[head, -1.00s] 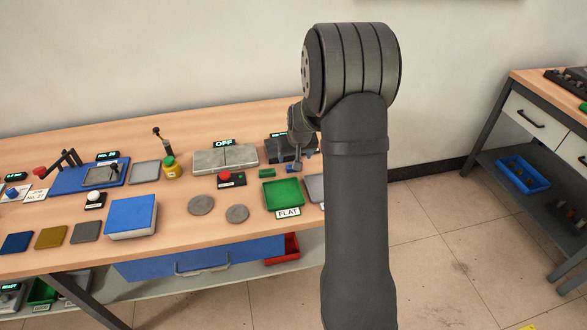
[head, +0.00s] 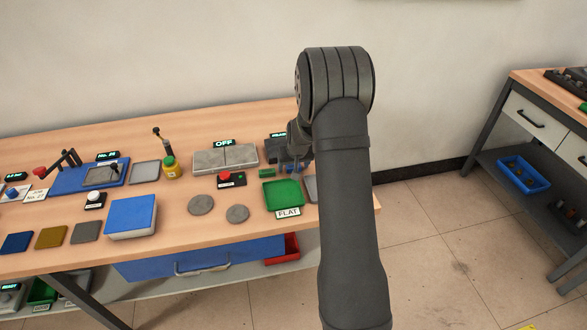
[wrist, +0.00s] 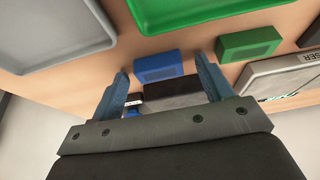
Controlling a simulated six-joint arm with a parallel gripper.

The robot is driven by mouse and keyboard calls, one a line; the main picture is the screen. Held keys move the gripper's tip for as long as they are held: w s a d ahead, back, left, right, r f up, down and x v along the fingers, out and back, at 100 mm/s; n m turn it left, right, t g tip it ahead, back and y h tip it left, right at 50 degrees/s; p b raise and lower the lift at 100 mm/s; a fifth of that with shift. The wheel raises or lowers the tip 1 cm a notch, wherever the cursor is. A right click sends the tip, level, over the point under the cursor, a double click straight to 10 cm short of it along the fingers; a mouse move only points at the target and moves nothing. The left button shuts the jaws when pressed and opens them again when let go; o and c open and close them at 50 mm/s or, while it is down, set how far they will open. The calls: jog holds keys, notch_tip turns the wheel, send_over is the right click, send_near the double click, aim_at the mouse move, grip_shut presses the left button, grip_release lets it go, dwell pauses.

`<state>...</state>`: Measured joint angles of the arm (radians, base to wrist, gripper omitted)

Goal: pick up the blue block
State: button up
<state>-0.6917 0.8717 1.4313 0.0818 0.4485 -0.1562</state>
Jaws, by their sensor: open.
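The blue block (wrist: 160,66) lies on the wooden table, near the fingertips of my gripper (wrist: 161,72) in the wrist view. My gripper is open, with one finger to each side of the block's near part in that picture. The block looks free, and I cannot tell whether it is between the fingers in depth. In the head view my gripper (head: 293,163) is low over the right part of the table, partly hidden by my arm. Small blue patches show there, but block and fingers are hard to tell apart.
A green block (wrist: 249,44) lies beside the blue one. A green tray (head: 283,194) labelled FLAT and a grey tray (wrist: 52,32) are close by. A dark device (head: 276,150) stands behind my gripper. A red-button box (head: 231,180) is to the left.

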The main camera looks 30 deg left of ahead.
jog(key=c, duration=1.2)
jog(key=shift+r, duration=0.1)
